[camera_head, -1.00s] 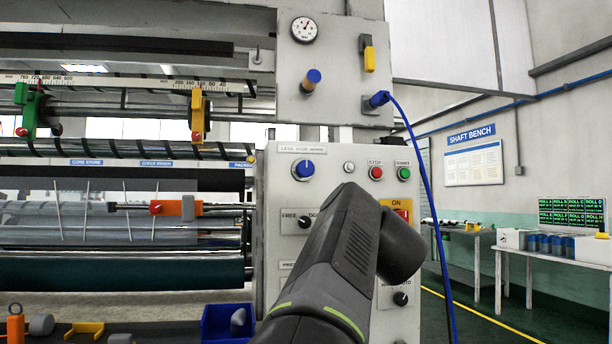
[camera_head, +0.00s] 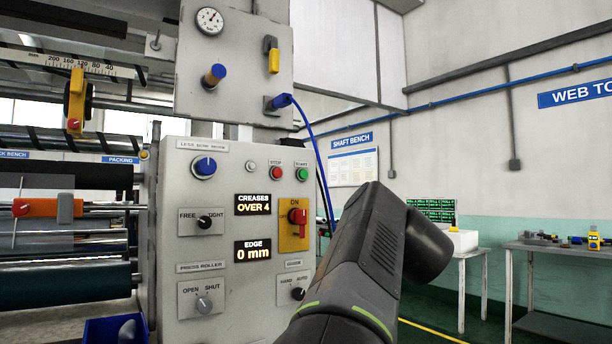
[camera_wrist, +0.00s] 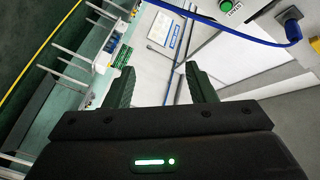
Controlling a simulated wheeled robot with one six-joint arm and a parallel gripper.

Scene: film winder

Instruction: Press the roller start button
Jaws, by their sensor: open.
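The green start button (camera_head: 302,175) sits at the upper right of the grey control panel (camera_head: 172,255), under a START label. The red stop button (camera_head: 276,173) is just left of it. In the wrist view the green button (camera_wrist: 226,5) shows at the top edge, with its label beside it. My gripper (camera_wrist: 158,82) is open and empty, its two dark fingers apart. The button lies above and beyond the right finger, not touching it. In the head view my arm stands right of the panel's lower part, and the fingers cannot be seen there.
A blue cable (camera_head: 318,160) hangs from a plug (camera_head: 279,102) right of the start button. It also crosses the wrist view (camera_wrist: 225,30). A red switch on a yellow plate (camera_head: 293,235) and several knobs share the panel. Benches stand at the right.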

